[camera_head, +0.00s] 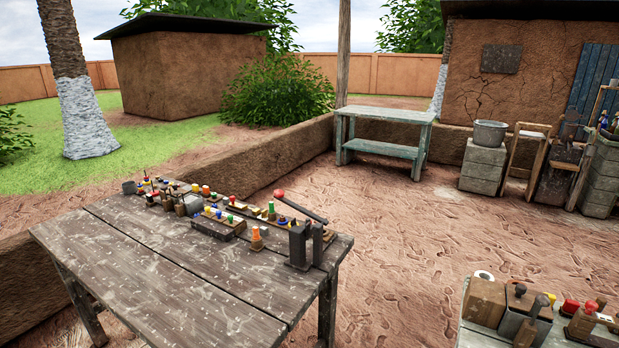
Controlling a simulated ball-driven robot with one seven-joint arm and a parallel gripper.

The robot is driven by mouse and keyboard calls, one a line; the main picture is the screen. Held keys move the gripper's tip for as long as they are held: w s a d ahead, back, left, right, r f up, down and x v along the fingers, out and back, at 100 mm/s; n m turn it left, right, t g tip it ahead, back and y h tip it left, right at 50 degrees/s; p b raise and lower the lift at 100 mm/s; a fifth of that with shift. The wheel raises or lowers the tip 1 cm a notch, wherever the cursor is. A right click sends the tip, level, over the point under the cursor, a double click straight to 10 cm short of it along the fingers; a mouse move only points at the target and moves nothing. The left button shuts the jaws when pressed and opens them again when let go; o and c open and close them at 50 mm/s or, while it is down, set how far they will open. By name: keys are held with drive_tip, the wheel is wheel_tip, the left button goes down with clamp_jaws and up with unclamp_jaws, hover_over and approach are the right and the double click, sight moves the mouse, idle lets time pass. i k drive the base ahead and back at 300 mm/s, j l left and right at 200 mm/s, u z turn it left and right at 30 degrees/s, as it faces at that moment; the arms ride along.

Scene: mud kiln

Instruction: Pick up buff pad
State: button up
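A worn wooden table (165,270) stands at the left front, with a row of small tools and coloured pieces along its far edge. I cannot tell which of these pieces, if any, is the buff pad; they are too small. A long wooden block (218,228) with coloured pegs is in the row. An orange-topped piece (257,238) stands on a small base near the table's right end. My gripper is not in view.
A dark two-post stand (299,246) and a red-knobbed lever (300,206) are at the table's right end. A second table (460,317) with tools is at lower right. A teal bench (387,115) and a bucket (490,132) stand behind. The dirt floor between is clear.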

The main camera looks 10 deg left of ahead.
sight(206, 193)
drive_tip(key=i+j, duration=0.15)
drive_tip(key=j, duration=0.5)
drive_tip(key=i+j, duration=0.15)
drive_tip(key=j, duration=0.45)
drive_tip(key=i+j+z, duration=0.1)
drive_tip(key=j, duration=0.55)
drive_tip(key=i+j, duration=0.2)
drive_tip(key=j, duration=0.4)
drive_tip(key=i+j, duration=0.15)
drive_tip(key=j, duration=0.5)
drive_tip(key=i+j+z, duration=0.1)
drive_tip(key=j, duration=0.55)
drive_tip(key=i+j, duration=0.15)
drive_tip(key=j, duration=0.5)
drive_tip(key=i+j, duration=0.15)
drive_tip(key=j, duration=0.5)
drive_tip(key=k+j+z, duration=0.1)
drive_tip(key=j+z, duration=0.35)
drive_tip(key=j, duration=0.3)
